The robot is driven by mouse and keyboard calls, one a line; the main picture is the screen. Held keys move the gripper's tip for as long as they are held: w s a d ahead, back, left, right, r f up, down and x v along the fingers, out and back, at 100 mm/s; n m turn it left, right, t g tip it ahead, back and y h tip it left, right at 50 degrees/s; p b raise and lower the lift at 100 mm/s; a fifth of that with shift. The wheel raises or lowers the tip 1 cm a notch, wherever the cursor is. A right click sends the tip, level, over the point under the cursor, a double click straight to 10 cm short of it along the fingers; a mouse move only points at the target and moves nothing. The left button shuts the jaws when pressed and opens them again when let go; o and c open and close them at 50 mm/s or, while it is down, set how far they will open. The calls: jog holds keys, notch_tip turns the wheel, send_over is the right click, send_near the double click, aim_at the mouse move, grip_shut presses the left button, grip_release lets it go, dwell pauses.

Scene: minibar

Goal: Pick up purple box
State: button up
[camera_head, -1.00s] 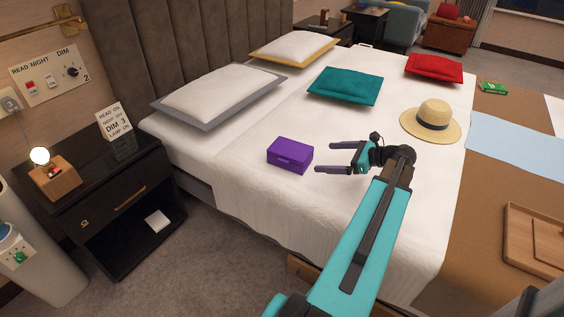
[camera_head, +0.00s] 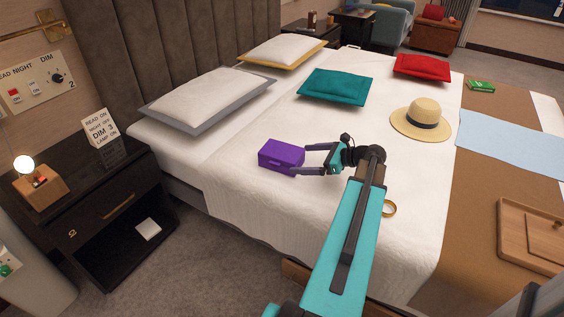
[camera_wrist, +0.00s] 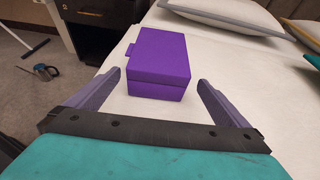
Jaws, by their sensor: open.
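The purple box (camera_head: 281,156) lies closed on the white bedspread, near the bed's front left part. It also shows in the wrist view (camera_wrist: 156,64), just ahead of and between my finger tips. My gripper (camera_head: 307,158) is open, its two purple-grey fingers pointing left at the box in the head view. In the wrist view my gripper (camera_wrist: 152,84) has a finger to each side of the box's near end, with white sheet visible between finger and box. I cannot tell whether a fingertip touches the box.
A straw hat (camera_head: 421,119), a teal pillow (camera_head: 336,87) and a red pillow (camera_head: 422,67) lie on the bed. A gold ring-shaped thing (camera_head: 390,208) lies right of my arm. A black nightstand (camera_head: 117,207) stands left of the bed. Bedspread around the box is clear.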

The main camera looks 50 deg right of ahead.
jog(key=shift+x, duration=1.35)
jog(key=shift+r+b+x, duration=0.2)
jog(key=shift+b+x, duration=0.7)
jog(key=shift+x, duration=1.7)
jog(key=shift+a, duration=0.15)
jog(key=c, duration=1.4)
jog(key=shift+o, duration=0.2)
jog(key=shift+r, duration=0.1)
